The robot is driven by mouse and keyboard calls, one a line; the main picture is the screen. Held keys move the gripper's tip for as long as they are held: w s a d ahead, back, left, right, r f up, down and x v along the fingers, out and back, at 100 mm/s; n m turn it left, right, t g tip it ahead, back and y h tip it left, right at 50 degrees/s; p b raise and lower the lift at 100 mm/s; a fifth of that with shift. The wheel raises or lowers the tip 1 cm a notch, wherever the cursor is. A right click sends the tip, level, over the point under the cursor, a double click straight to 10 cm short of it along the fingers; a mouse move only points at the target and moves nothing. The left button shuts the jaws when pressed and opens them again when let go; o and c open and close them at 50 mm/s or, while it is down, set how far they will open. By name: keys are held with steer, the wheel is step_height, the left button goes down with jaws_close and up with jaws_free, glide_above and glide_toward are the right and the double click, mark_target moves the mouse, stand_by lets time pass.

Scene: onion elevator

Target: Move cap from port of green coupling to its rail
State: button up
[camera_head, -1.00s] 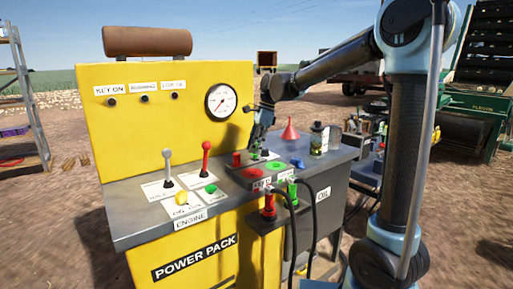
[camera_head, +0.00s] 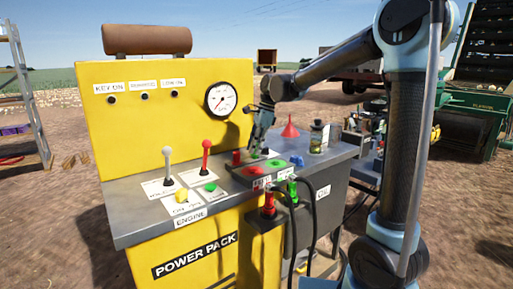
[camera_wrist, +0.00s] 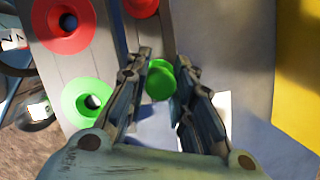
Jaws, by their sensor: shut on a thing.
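My gripper (camera_wrist: 160,72) is shut on the green cap (camera_wrist: 160,80), which shows between the fingertips in the wrist view. The green coupling's port (camera_wrist: 70,108) is an uncapped green ring with a dark hole, to the left of the cap. The cap is over the grey strip behind the ports, near a red cap (camera_wrist: 140,5). I cannot tell whether it touches the strip. In the head view my gripper (camera_head: 257,152) points down at the back of the port block, and the fingers mostly hide the green cap.
A red port ring (camera_wrist: 68,20) is beside the green one. A gauge (camera_head: 221,99), a red lever (camera_head: 205,157), a grey lever (camera_head: 167,166), a red funnel (camera_head: 290,130) and a jar (camera_head: 316,138) surround the block. Hoses with a red connector (camera_head: 268,204) and a green connector (camera_head: 292,190) hang in front.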

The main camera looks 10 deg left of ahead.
steer(key=shift+f, duration=0.55)
stand_by(1.3)
steer(key=o, duration=1.3)
steer(key=shift+o, duration=0.2)
steer(key=shift+r, duration=0.15)
steer(key=shift+r, duration=3.35)
